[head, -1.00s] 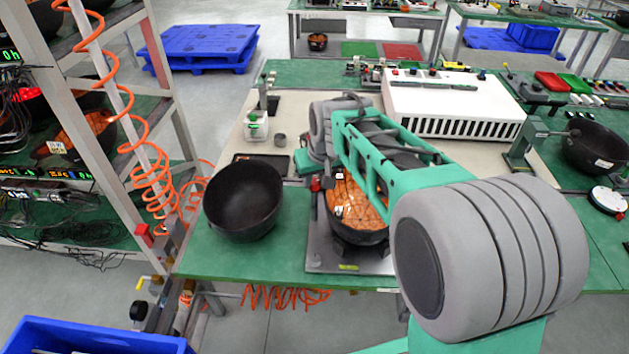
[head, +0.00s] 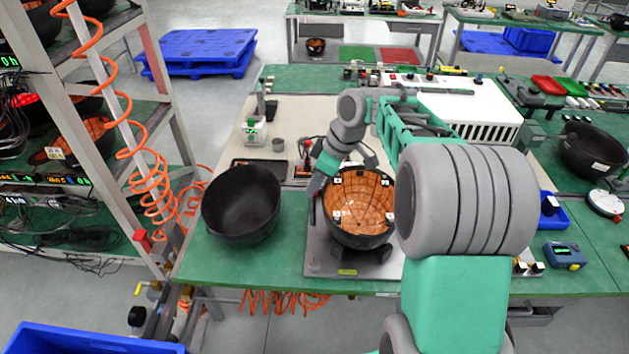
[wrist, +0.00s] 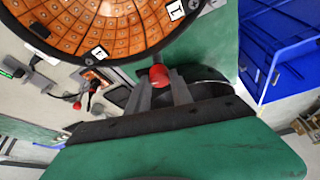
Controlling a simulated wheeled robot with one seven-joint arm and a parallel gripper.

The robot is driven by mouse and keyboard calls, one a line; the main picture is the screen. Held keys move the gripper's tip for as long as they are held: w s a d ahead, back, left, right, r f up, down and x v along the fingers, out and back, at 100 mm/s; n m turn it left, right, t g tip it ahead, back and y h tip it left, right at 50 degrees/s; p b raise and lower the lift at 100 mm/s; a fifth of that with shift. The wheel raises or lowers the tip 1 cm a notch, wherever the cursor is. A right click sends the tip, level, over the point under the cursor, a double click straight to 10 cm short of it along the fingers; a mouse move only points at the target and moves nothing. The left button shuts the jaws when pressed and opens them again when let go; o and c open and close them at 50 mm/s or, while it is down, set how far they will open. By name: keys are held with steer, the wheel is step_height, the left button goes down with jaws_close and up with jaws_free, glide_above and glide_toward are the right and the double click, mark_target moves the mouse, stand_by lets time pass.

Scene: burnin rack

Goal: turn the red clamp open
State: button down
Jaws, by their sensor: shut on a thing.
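The red clamp (wrist: 159,77) shows in the wrist view as a small red knob between my fingertips. My gripper (wrist: 160,88) is shut on it. In the head view my gripper (head: 316,186) reaches down at the left rim of the orange-lined bowl (head: 355,205), and the clamp is hidden there. The bowl stands on a grey plate (head: 325,262) at the table's front edge. Its orange grid lining with white tags also shows at the top left of the wrist view (wrist: 85,28). I cannot tell how far the clamp is turned.
An empty black bowl (head: 240,205) stands close on the left. A dark tray (head: 262,165) lies behind it. A white vented box (head: 465,105) is at the back right. A rack with a coiled orange hose (head: 150,185) stands at the left. A blue bin (head: 85,338) is at the front left.

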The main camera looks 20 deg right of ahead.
steer(key=shift+w+n+g, duration=0.1)
steer(key=shift+n+g, duration=0.2)
steer(key=shift+n, duration=0.6)
steer(key=c, duration=1.1)
jaws_free()
steer(key=shift+c, duration=0.2)
steer(key=shift+r, duration=0.1)
steer(key=p+v, duration=0.1)
steer(key=v, duration=0.6)
steer(key=shift+d+r+p, duration=0.2)
steer(key=shift+r+p, duration=0.1)
